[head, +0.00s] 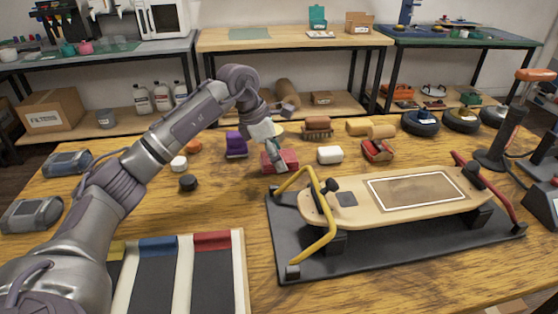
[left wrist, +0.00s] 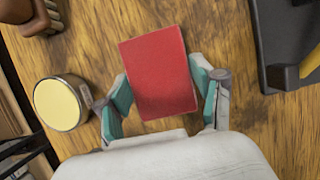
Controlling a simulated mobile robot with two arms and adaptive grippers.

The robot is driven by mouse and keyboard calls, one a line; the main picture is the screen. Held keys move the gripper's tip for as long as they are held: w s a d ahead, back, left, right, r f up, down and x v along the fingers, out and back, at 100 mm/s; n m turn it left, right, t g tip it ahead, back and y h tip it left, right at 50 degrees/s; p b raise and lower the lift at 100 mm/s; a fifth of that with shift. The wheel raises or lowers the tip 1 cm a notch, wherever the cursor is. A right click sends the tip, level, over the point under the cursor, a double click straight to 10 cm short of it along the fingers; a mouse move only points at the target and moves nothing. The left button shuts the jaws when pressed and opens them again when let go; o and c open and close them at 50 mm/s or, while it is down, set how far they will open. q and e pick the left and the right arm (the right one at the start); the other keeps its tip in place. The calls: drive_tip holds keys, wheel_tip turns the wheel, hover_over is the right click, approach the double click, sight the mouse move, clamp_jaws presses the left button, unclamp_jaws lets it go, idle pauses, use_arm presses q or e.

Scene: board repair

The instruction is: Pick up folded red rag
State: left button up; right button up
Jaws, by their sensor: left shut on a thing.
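The folded red rag (head: 284,160) lies on the wooden table just left of the yellow bracket of the skateboard stand. In the left wrist view the rag (left wrist: 160,70) is a flat red rectangle, slightly tilted, between the two teal-padded fingers. My left gripper (head: 277,158) reaches down onto it from above and is shut on it, one finger at each side edge. I cannot tell whether the rag is clear of the table. My right gripper is not in view.
A skateboard deck (head: 345,215) sits on a black mat (head: 400,252) to the right. A purple block (head: 236,145), a white block (head: 330,155) and a brush (head: 317,127) stand close by. A tray with coloured strips (head: 240,280) lies at front left.

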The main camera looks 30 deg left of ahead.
use_arm(q)
drive_tip(key=shift+r, duration=0.55)
drive_tip(key=r, duration=0.2)
drive_tip(key=d+r+p, duration=0.1)
drive_tip(key=r, duration=0.1)
drive_tip(key=shift+w+d, duration=0.1)
drive_tip(key=shift+d, duration=0.05)
drive_tip(key=w+d+r+p, duration=0.1)
drive_tip(key=d+r+p, duration=0.1)
drive_tip(key=d+r, duration=0.4)
drive_tip(key=d, duration=0.4)
drive_tip(key=shift+w+d, duration=0.15)
drive_tip(key=shift+w, duration=0.25)
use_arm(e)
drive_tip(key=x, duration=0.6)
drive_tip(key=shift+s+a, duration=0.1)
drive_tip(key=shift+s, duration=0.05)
